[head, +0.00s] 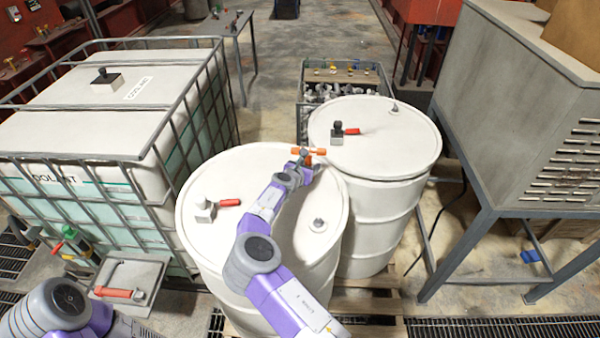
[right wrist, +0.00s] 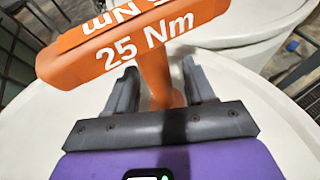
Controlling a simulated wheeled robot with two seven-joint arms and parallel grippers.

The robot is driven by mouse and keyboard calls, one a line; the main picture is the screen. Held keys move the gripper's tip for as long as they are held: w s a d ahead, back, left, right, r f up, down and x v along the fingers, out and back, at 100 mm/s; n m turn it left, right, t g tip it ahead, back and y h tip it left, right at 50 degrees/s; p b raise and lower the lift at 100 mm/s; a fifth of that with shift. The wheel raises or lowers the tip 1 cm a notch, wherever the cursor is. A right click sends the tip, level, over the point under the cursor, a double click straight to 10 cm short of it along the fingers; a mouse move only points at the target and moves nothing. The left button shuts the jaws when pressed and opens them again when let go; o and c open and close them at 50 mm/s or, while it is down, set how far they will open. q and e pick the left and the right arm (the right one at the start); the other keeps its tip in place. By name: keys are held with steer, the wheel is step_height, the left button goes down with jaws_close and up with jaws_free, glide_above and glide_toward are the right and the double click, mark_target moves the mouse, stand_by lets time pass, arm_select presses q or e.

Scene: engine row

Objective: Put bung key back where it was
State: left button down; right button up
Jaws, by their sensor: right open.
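The bung key (head: 318,152) is an orange T-shaped key marked "25 Nm". It shows at the far right rim of the near white drum (head: 240,165), next to the far drum. In the right wrist view its handle (right wrist: 130,40) crosses in front of my jaws and its stem runs down between them. My right gripper (head: 306,168) is at the key; in the wrist view its jaws (right wrist: 162,90) are open, one on each side of the stem. The key's lower end is hidden, so I cannot tell what it rests in. My left gripper is out of view.
The far white drum (head: 375,150) carries a tap with a red handle (head: 352,131); the near drum has another (head: 230,203) and a bung (head: 318,224). A caged coolant tank (head: 90,120) stands left. A crate (head: 345,70) is behind. A grey cabinet (head: 520,110) stands right.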

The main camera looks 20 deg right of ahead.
steer(key=v, duration=1)
steer(key=shift+b, duration=0.45)
steer(key=shift+s+a+f, duration=0.1)
